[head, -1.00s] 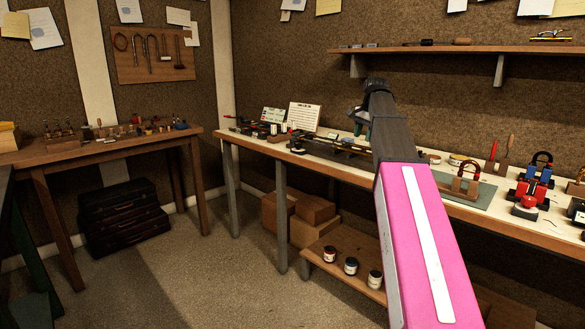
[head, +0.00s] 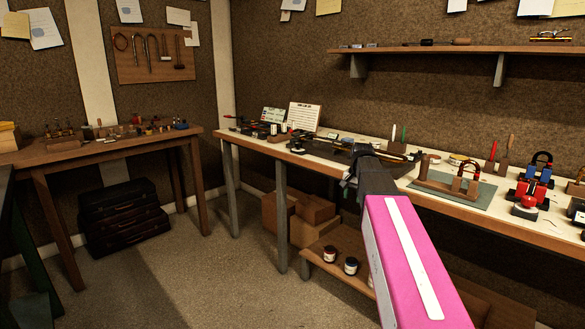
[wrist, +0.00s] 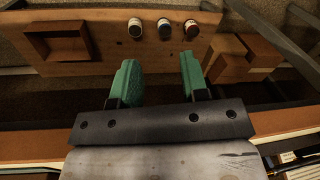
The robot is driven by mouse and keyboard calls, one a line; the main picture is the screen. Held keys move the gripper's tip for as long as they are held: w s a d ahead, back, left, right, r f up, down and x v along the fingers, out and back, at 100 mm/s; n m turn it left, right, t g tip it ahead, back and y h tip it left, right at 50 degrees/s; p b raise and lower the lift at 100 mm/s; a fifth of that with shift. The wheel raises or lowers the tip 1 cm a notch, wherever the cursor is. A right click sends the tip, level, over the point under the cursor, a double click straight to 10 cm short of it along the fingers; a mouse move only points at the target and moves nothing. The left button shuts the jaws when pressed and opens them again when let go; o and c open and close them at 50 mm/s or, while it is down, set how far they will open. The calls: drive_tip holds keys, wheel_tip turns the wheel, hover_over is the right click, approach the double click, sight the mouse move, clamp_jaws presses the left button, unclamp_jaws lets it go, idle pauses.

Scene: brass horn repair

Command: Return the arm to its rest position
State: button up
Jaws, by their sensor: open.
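My arm, with a pink link, reaches out over the front edge of the right-hand workbench (head: 545,233). My gripper (head: 350,187) is at its far end, pointing down beside the bench's front edge and mostly hidden by the wrist. In the wrist view my gripper (wrist: 157,75) shows two green fingers spread wide apart. Nothing is between them. Below and beyond the fingers is the low wooden shelf (wrist: 100,60) under the bench.
Several small jars stand on the low shelf, one of them a white-labelled jar (head: 351,266). Cardboard boxes (head: 300,217) sit behind it. A wooden stand (head: 440,188) and red clamp (head: 530,205) are on the bench. A wall shelf (head: 450,51) runs above.

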drive_tip(key=s+a+f+n, duration=0.2)
drive_tip(key=s+f+n, duration=0.1)
drive_tip(key=s+f, duration=0.7)
drive_tip(key=s+a+f+n+g+h, duration=0.1)
drive_tip(key=s+a+f+n, duration=0.1)
drive_tip(key=s+f, duration=0.8)
wheel_tip(320, 180, down, 6)
drive_tip(key=shift+s+f+n, duration=0.1)
drive_tip(key=shift+s+n, duration=0.1)
drive_tip(key=shift+n, duration=0.2)
idle(0.4)
